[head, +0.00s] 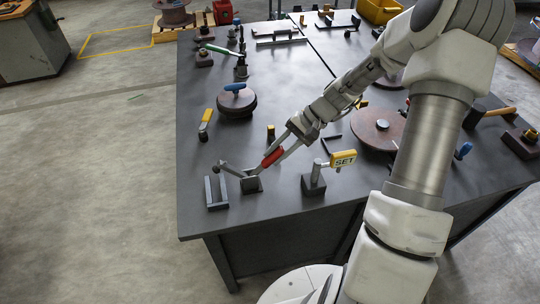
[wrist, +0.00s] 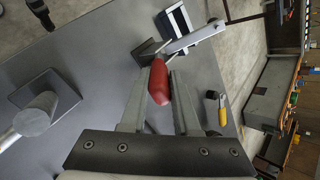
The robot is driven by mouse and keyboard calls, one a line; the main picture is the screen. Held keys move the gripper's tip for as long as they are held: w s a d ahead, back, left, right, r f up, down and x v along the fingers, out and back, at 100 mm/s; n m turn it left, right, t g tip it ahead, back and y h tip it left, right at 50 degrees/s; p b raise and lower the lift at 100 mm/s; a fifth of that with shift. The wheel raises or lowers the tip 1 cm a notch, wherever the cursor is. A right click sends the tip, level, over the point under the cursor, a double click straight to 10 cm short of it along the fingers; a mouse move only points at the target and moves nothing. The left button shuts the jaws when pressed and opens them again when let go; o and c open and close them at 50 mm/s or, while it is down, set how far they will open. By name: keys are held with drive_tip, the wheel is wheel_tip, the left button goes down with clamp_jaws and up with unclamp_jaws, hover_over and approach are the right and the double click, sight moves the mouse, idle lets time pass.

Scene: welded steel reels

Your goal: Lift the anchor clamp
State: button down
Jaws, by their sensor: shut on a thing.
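The anchor clamp (head: 251,184), as I take it, is a dark block with a grey lever arm and a red handle (head: 272,158) at the table's near left part. The handle slants up from the block in the head view. My gripper (head: 285,150) is shut on the red handle. The grey lever arm (wrist: 193,39) reaches away past the fingertips. I cannot tell whether the block is clear of the table.
A U-shaped steel bracket (head: 216,194) stands just left of the clamp. A post with a yellow SET handle (head: 343,158) stands to its right. A yellow-handled tool (head: 206,117) and a brown reel (head: 236,104) lie farther back. The table's front edge is near.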

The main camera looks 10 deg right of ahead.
drive_tip(key=shift+d+f+y+b, duration=0.8)
drive_tip(key=shift+f+y+b, duration=0.1)
drive_tip(key=shift+y, duration=0.4)
drive_tip(key=c, duration=0.7)
unclamp_jaws()
drive_tip(key=shift+o, duration=0.2)
drive_tip(key=shift+d, duration=0.1)
drive_tip(key=v, duration=1.7)
drive_tip(key=shift+d, duration=0.2)
